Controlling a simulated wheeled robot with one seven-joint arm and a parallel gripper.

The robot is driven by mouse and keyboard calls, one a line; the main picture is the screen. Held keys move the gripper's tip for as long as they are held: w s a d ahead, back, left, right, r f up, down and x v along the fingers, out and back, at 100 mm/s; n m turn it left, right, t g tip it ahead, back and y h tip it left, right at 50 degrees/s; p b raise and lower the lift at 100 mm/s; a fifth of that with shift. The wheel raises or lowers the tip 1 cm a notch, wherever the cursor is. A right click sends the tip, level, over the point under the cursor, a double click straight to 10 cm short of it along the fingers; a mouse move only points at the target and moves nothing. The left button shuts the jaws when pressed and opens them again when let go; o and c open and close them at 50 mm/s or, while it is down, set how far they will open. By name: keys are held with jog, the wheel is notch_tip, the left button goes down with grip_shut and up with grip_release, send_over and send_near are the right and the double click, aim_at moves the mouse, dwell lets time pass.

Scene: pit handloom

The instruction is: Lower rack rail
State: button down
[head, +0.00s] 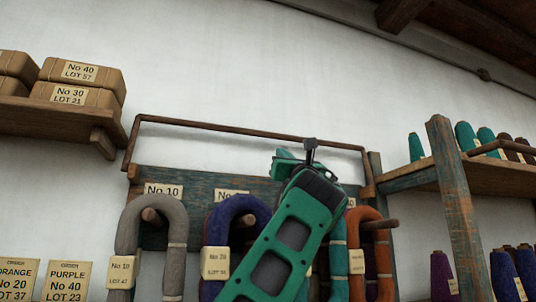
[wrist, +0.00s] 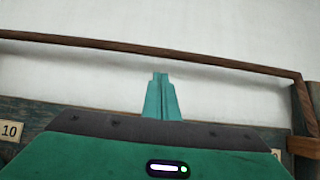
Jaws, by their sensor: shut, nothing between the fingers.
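The rack rail (head: 230,128) is a thin brown bar with bent ends, raised above the blue-green board of the yarn rack. In the wrist view the rail (wrist: 150,53) crosses the upper part of the picture and bends down at the right. My gripper (head: 284,156) is in front of the board, with its teal fingers just below the rail in the picture. In the wrist view the gripper (wrist: 160,76) has its fingers together and empty, tips below the bar.
A left shelf (head: 60,122) holds labelled boxes. A right shelf (head: 480,181) with an upright post (head: 446,205) holds cones. The white wall above the rail is clear.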

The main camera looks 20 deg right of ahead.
jog(key=x, duration=0.9)
jog(key=shift+w+r, duration=0.2)
jog(key=shift+w, duration=0.05)
jog(key=shift+w+r, duration=0.1)
